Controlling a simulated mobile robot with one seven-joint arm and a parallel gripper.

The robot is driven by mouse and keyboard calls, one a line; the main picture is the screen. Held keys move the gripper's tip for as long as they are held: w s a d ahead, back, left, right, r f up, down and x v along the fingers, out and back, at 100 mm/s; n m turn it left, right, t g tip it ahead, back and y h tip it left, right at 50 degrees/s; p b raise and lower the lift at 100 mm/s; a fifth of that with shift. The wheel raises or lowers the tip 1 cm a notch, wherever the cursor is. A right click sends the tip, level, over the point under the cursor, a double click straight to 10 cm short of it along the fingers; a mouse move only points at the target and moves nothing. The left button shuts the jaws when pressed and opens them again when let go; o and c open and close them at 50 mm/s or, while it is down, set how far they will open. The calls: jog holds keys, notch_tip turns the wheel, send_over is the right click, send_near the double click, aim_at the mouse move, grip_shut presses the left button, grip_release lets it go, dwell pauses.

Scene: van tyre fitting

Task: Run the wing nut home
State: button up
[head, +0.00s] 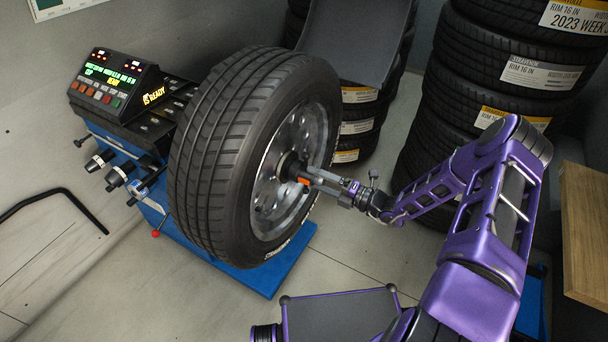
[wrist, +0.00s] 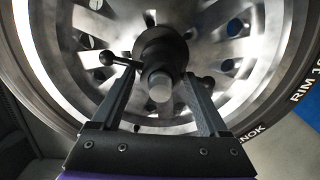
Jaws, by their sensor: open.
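The wheel (head: 245,150) is mounted on the blue balancing machine (head: 135,150), its silver rim (wrist: 75,60) facing my arm. The dark wing nut (wrist: 163,48) sits around the shaft at the hub; it also shows in the head view (head: 288,168). One ball-ended wing (wrist: 108,58) points left and another dark knob shows at right. The pale shaft end (wrist: 160,88) sticks out toward the wrist camera. My gripper (head: 306,178) is open at the hub, with one finger on each side of the shaft in the wrist view (wrist: 160,78). Contact with the nut cannot be told.
The machine's panel (head: 118,78) is lit and reads READY. Stacked tyres (head: 480,95) stand behind my arm, and more (head: 362,125) stand behind the wheel. A wooden board or bench (head: 585,235) is at the right edge. The floor at the lower left is mostly clear.

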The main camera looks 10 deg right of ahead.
jog(key=n, duration=0.4)
jog(key=shift+b, duration=0.3)
jog(key=n, duration=0.4)
jog(key=shift+b, duration=0.35)
jog(key=n, duration=0.3)
jog(key=shift+n+b, duration=0.35)
jog(key=shift+n, duration=0.05)
jog(key=shift+s+n+b, duration=0.1)
jog(key=shift+n+b, duration=0.3)
jog(key=shift+n, duration=1.7)
